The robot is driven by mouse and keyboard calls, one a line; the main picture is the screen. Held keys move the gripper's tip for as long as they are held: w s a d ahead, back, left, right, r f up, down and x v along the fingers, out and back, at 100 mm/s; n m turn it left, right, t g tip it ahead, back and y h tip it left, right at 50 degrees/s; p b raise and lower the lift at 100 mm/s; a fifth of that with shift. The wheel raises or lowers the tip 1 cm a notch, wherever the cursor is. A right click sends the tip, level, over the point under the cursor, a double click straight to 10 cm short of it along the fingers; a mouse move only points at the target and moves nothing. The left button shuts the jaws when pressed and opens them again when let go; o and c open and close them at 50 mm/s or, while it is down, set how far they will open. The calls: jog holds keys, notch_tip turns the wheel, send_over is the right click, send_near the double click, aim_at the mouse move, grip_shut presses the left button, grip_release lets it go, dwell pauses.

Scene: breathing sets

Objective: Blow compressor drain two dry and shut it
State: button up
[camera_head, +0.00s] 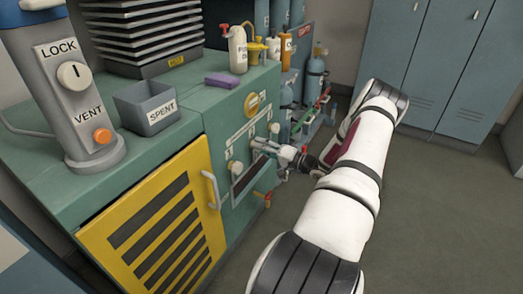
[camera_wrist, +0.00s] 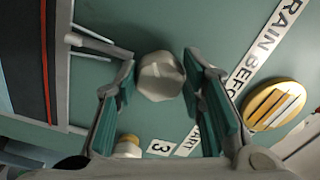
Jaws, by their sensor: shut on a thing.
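The green compressor cabinet (camera_head: 203,112) has a front panel with a row of pale drain knobs under a white label strip. One knob (camera_head: 236,167) shows left of my gripper (camera_head: 266,147) and one (camera_head: 274,128) shows above and right of it. My gripper is at the panel, shut on a grey-white faceted knob (camera_wrist: 161,76) between these two. In the wrist view the knob sits between both fingers. A "3" tag (camera_wrist: 160,147) lies beside a neighbouring knob (camera_wrist: 128,147). The held knob's own number is hidden, and I cannot tell whether its drain is wet.
A round yellow-rimmed gauge (camera_head: 253,103) is above the label. A yellow louvred door (camera_head: 160,222) with a pale handle is at left, and a red-orange lever (camera_head: 262,198) is below. A LOCK/VENT post (camera_head: 77,95), SPENT bin (camera_head: 160,120) and purple sponge (camera_head: 221,80) stand on top.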

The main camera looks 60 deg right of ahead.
jog(key=shift+f+n+b, duration=0.1)
jog(key=shift+n+b, duration=0.7)
jog(key=shift+n, duration=1.5)
jog(key=o, duration=1.1)
jog(key=shift+o, duration=0.2)
jog(key=shift+s, duration=0.1)
jog(key=s, duration=1.1)
jog(key=shift+s+d, duration=0.4)
jog(key=shift+d, duration=0.05)
